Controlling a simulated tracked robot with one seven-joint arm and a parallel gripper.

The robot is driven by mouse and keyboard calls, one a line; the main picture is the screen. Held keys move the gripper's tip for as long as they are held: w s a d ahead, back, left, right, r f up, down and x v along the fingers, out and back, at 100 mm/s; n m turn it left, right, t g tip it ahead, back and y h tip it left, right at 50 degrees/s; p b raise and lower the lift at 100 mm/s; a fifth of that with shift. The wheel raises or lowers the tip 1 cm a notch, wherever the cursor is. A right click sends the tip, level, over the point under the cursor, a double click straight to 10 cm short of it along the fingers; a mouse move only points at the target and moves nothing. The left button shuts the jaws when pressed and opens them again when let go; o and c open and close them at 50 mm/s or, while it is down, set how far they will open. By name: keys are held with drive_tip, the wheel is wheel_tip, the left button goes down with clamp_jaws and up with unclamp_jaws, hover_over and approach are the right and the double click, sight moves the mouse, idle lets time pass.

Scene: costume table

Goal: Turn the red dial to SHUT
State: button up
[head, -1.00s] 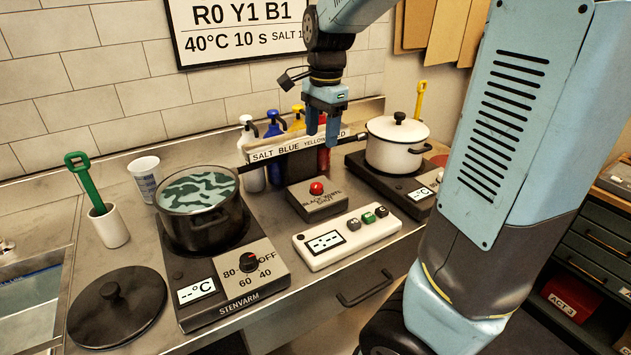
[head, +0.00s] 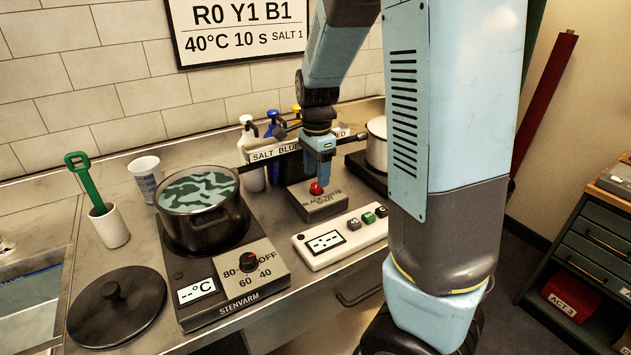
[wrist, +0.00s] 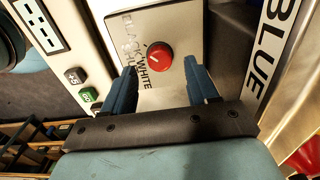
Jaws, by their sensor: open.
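The red dial (head: 316,188) sits on top of a small grey box (head: 322,207) marked BLACK, WHITE and SHUT. In the wrist view the dial (wrist: 159,57) is round with a short white pointer line on its face. My gripper (head: 318,180) points down over the box, close above the dial. In the wrist view my gripper (wrist: 163,85) is open, with one blue finger on each side and the dial between and a little beyond the fingertips. I cannot tell whether a finger touches the dial. The SHUT lettering is partly covered by a finger.
A white timer box (head: 340,236) with buttons stands in front of the dial box. A pot (head: 203,215) on a hotplate stands left. A sign rail (head: 275,152) and pump bottles (head: 248,150) stand behind. A white pot (head: 376,150) is partly hidden by my arm.

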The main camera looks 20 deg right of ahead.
sight(316, 185)
drive_tip(key=shift+f, duration=1.6)
drive_tip(key=shift+c, duration=0.2)
drive_tip(key=c, duration=0.9)
drive_tip(key=shift+a, duration=0.25)
drive_tip(key=shift+c, duration=0.5)
drive_tip(key=shift+d, duration=0.2)
